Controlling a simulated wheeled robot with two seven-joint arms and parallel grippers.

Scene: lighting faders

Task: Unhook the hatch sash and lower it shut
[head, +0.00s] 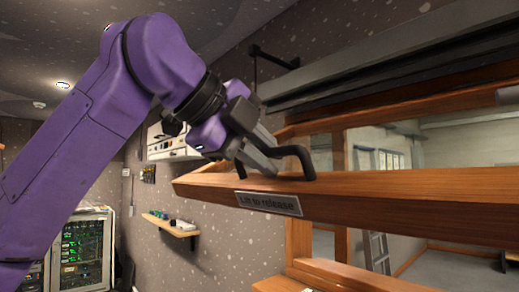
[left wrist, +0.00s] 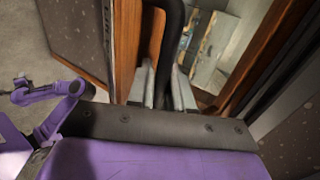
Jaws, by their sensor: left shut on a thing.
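The wooden hatch sash (head: 400,190) spans the right of the head view as a thick bar, raised in front of the opening. Its label (head: 268,203) reads "Lift to release". A black handle (head: 300,158) stands on the sash near its left end. My left gripper (head: 268,156) is shut on this handle. In the left wrist view the handle (left wrist: 171,40) runs between the two fingers (left wrist: 164,92). A black bracket (head: 272,58) sticks out above the sash at the top left of the hatch; I cannot tell whether it touches the sash. My right gripper is not in view.
The wooden hatch frame (head: 299,245) stands below and behind the sash, with a room and a ladder (head: 377,252) beyond. A small wall shelf (head: 170,224) and an equipment rack (head: 85,252) are at the left. The space below the sash's left end looks clear.

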